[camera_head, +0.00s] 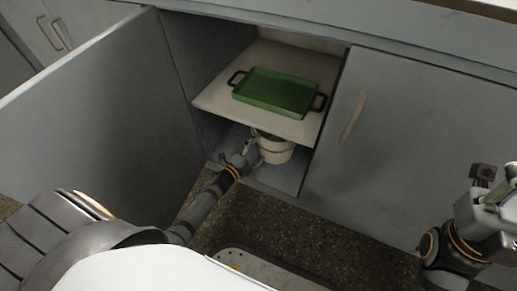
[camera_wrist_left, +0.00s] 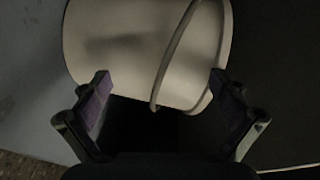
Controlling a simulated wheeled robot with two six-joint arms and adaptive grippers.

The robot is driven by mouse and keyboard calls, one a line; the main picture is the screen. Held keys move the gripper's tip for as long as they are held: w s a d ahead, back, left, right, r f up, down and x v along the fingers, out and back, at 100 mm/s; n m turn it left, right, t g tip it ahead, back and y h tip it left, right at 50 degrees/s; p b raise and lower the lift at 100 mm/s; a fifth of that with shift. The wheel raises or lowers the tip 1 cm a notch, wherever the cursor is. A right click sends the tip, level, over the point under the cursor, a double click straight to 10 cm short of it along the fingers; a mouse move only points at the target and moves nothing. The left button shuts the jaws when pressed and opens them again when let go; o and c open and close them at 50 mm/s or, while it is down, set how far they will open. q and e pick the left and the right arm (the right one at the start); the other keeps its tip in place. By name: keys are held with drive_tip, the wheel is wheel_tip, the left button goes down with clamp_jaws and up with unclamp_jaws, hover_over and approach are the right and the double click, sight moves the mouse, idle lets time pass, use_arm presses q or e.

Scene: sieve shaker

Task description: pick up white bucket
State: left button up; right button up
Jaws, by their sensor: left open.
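The white bucket (camera_head: 275,150) stands on the floor of the open cabinet, under the shelf, which hides part of its top in the head view. In the left wrist view the bucket (camera_wrist_left: 135,45) fills the upper middle, with its thin handle (camera_wrist_left: 172,55) hanging across its side. My left gripper (camera_head: 246,150) is at the bucket's left side in the head view. Its two fingers (camera_wrist_left: 160,92) are apart, with the bucket's lower edge in front of and between them; I cannot tell whether they touch it. My right arm shows at the right edge, its fingertips not clear.
A green tray (camera_head: 276,92) with dark handles lies on the white shelf (camera_head: 222,97) just above the bucket. The open cabinet door (camera_head: 105,115) stands to the left of my left arm. A closed door (camera_head: 420,150) is on the right. Speckled floor (camera_head: 290,230) lies in front.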

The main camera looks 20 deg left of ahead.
use_arm(q)
drive_tip(key=c, duration=1.9)
drive_tip(key=shift+s+f, duration=0.1)
